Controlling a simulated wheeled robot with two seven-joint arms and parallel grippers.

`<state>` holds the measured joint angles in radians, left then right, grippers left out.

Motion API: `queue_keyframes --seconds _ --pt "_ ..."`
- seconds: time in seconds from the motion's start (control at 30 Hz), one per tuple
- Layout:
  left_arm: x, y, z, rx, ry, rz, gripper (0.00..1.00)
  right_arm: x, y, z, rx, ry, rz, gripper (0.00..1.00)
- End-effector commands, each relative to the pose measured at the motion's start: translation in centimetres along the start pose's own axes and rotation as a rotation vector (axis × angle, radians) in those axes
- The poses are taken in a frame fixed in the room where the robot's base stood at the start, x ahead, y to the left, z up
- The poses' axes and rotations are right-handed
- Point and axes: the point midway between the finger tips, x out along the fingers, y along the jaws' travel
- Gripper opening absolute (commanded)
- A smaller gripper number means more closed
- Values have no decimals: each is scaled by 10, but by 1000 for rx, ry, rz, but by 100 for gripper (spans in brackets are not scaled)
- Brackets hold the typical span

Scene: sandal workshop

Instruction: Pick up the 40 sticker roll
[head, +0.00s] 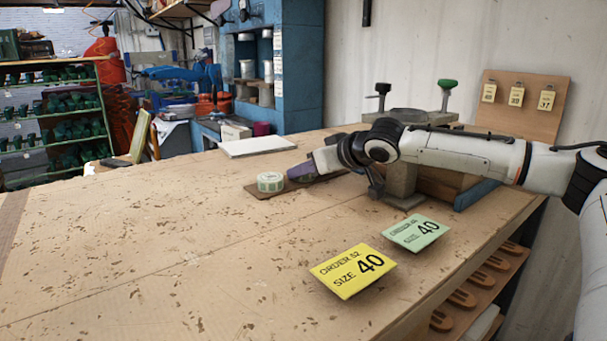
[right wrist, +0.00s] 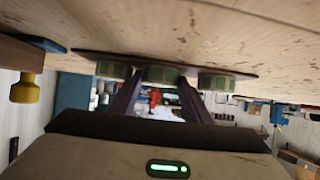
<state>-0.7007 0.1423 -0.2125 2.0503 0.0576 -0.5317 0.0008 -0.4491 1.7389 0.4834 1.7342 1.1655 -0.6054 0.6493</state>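Several green-and-white sticker rolls stand in a row on a thin brown board (right wrist: 85,54), which also shows in the head view (head: 258,192). In the head view one roll (head: 270,182) is visible left of my right gripper (head: 299,172); the others are hidden behind it. The right wrist view, which appears upside down, shows a left roll (right wrist: 113,69), a middle roll (right wrist: 160,74) and a right roll (right wrist: 215,82). My right gripper (right wrist: 160,84) is open, its purple fingertips either side of the middle roll; contact is unclear. Size marks on the rolls are unreadable. My left gripper is out of view.
A yellow card (head: 352,271) and a green card (head: 416,232), both marked size 40, lie at the front right. A clamp-like wooden fixture (head: 405,180) stands behind my right arm. A white panel (head: 257,147) lies at the back. The table's left is clear.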

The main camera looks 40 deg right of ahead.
Motion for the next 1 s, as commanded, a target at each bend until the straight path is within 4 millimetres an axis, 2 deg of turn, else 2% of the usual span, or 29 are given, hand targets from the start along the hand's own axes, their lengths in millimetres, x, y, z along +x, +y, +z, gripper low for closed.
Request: queue_keyframes --seconds 0.07,0.43,0.63,1.0 --pt "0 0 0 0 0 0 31 0 0 0 0 0 0 22" --pt "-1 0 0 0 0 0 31 -1 0 -2 0 2 0 22" --pt "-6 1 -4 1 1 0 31 -10 -1 -18 -1 5 -1 22" --pt "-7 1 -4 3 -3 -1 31 -42 -1 5 8 4 -6 22"
